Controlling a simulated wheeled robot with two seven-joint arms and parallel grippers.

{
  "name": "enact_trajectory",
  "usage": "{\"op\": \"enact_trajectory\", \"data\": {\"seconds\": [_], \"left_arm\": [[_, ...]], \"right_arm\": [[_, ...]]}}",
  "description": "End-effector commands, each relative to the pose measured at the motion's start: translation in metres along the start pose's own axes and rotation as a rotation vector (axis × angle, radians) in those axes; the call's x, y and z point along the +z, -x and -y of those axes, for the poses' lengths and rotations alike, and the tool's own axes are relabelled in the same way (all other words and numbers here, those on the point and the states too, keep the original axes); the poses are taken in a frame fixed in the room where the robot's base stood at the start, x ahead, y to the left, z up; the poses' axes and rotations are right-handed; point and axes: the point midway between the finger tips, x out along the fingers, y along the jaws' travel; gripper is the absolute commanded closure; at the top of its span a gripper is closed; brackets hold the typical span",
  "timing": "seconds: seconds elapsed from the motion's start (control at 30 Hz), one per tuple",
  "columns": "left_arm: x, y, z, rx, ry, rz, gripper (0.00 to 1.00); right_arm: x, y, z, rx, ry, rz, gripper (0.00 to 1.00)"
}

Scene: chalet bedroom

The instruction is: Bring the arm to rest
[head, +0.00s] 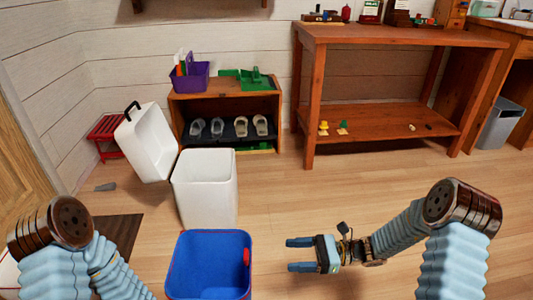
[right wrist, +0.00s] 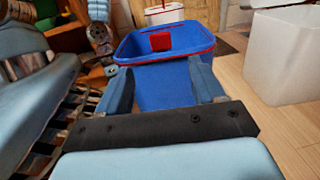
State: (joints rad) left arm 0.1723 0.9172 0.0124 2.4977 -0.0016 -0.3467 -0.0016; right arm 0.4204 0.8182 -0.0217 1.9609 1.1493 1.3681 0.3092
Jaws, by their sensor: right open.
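My right gripper (head: 300,255) is open and empty, its two blue fingers pointing left just beside a blue bin (head: 209,265) with a red rim. In the right wrist view the open fingers (right wrist: 160,88) point toward the blue bin (right wrist: 175,68), and nothing is between them. A red piece (right wrist: 160,41) shows at the bin's inner wall. My left arm (head: 65,250) comes in at the lower left, and its gripper is out of the picture.
A white bin (head: 205,190) stands behind the blue bin, with a tilted white container (head: 150,140) behind it. A shoe shelf (head: 225,105) holds several shoes. A wooden table (head: 400,38) stands at the back right. The floor (head: 330,195) ahead of my right arm is clear.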

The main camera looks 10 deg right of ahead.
Motion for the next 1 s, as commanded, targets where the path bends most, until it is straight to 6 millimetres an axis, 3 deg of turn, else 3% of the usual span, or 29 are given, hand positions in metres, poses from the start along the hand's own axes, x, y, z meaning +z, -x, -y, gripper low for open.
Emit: {"op": "enact_trajectory", "data": {"seconds": [0.13,0.27,0.3,0.4,0.5,0.6,0.77,0.8,0.83,1.0], "left_arm": [[0.000,0.000,0.000,0.000,0.000,0.000,0.56],[0.000,0.000,0.000,0.000,0.000,0.000,0.56],[0.000,0.000,0.000,0.000,0.000,0.000,0.56],[0.000,0.000,0.000,0.000,0.000,0.000,0.56],[0.000,0.000,0.000,0.000,0.000,0.000,0.56],[0.000,0.000,0.000,0.000,0.000,0.000,0.56],[0.000,0.000,0.000,0.000,0.000,0.000,0.56],[0.000,0.008,-0.003,0.000,0.001,0.001,0.56],[0.000,0.026,-0.010,0.000,0.000,0.002,0.56],[0.001,0.070,-0.029,0.002,-0.006,0.002,0.56]], "right_arm": [[-0.021,-0.010,-0.019,0.058,0.006,-0.090,0.32],[-0.081,-0.024,-0.074,0.241,0.077,-0.348,0.32],[-0.105,-0.023,-0.097,0.327,0.134,-0.454,0.32],[-0.154,-0.010,-0.140,0.537,0.344,-0.689,0.32],[-0.184,0.004,-0.158,0.700,0.596,-0.843,0.32],[-0.199,0.010,-0.161,0.807,0.854,-0.934,0.32],[-0.201,-0.002,-0.153,0.884,1.271,-0.985,0.32],[-0.190,-0.007,-0.150,0.884,1.351,-0.987,0.32],[-0.171,-0.006,-0.149,0.882,1.338,-0.990,0.32],[-0.124,-0.007,-0.150,0.883,1.333,-0.988,0.32]]}}
